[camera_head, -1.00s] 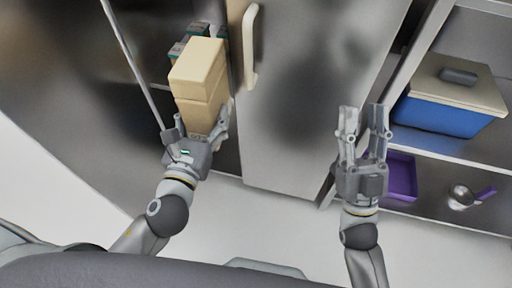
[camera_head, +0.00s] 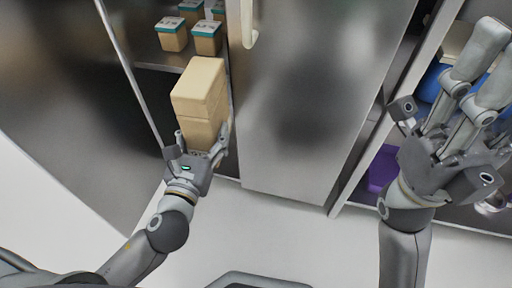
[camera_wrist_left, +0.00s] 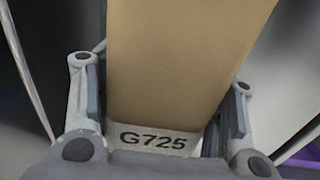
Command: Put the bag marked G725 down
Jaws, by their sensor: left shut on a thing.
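The bag marked G725 (camera_head: 198,103) is a tan block-shaped bag. My left gripper (camera_head: 203,142) is shut on its lower end and holds it up in front of the open cabinet. In the left wrist view the bag (camera_wrist_left: 180,60) fills the middle, with its G725 label next to the palm and a finger of the left gripper (camera_wrist_left: 160,110) on each side. My right gripper (camera_head: 452,90) is large at the right, in front of the shelving. Its fingers point up and look spread, with nothing seen between them.
Several small tan boxes with teal tops and white labels (camera_head: 173,35) stand on a cabinet shelf (camera_head: 160,67) behind the bag. A metal door with a pale handle (camera_head: 249,22) is right of the bag. A purple bin (camera_head: 383,167) and a blue box (camera_head: 430,82) sit on the right shelving.

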